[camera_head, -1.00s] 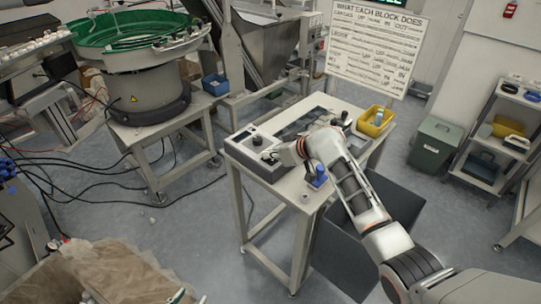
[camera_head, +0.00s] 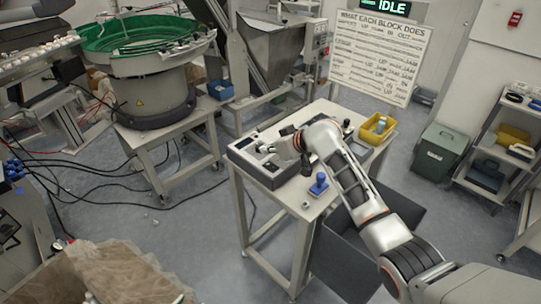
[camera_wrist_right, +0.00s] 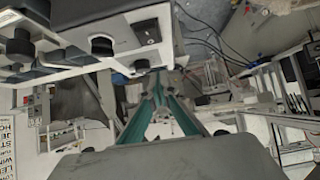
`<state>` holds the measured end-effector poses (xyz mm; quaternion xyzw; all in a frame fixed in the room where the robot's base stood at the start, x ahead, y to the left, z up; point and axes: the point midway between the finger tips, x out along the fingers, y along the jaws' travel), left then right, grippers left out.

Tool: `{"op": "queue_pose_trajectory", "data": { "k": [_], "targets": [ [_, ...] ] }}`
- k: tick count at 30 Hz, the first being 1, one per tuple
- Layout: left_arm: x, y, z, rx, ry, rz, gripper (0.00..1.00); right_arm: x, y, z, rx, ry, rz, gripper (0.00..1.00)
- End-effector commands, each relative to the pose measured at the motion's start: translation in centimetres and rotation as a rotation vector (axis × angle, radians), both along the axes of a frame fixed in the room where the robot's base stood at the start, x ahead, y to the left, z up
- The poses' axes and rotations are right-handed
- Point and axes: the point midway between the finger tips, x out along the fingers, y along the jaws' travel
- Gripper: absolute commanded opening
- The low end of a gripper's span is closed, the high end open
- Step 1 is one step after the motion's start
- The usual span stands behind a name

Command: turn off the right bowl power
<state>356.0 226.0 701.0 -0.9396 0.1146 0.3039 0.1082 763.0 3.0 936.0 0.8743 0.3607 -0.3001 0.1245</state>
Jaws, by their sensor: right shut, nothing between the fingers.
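A grey control box (camera_head: 246,157) sits on the left end of the work table (camera_head: 290,199). In the right wrist view its pale panel (camera_wrist_right: 125,35) carries a small dark rocker switch (camera_wrist_right: 148,36) and black knobs, one of them a round knob (camera_wrist_right: 102,46). My right gripper (camera_head: 264,149) is shut and empty, low over the box, its tip close to the panel. Contact cannot be told. In the wrist view the fingers (camera_wrist_right: 158,84) point up the picture, below the switch. A green bowl feeder (camera_head: 150,37) stands at the back left. My left gripper is not in view.
A blue-handled piece (camera_head: 319,184) stands near the table's front edge. A yellow bin (camera_head: 377,129) is at the far right corner. A dark grey bin (camera_head: 340,250) stands below the table's right side. A sign above reads IDLE (camera_head: 391,6).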

Motion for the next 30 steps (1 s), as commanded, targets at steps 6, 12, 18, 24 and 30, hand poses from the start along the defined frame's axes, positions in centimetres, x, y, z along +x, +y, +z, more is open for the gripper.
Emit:
{"op": "queue_pose_trajectory", "data": {
  "k": [6, 12, 18, 24, 30],
  "targets": [
    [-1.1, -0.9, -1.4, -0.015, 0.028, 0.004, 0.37, -1.3, -1.3, 3.0, -0.001, -0.003, 0.0, 0.0],
    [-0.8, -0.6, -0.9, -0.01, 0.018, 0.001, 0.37, -2.9, -2.9, 5.8, -0.001, -0.001, -0.001, 0.0],
    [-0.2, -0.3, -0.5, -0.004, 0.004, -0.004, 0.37, -3.9, -3.9, 7.6, -0.001, 0.001, 0.0, 0.0],
    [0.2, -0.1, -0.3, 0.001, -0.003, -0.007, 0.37, -4.3, -4.1, 8.1, -0.002, 0.003, -0.001, 0.0],
    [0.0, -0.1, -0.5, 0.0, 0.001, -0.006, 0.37, -4.2, -4.1, 8.1, -0.001, 0.002, -0.001, 0.0]
  ]
}}
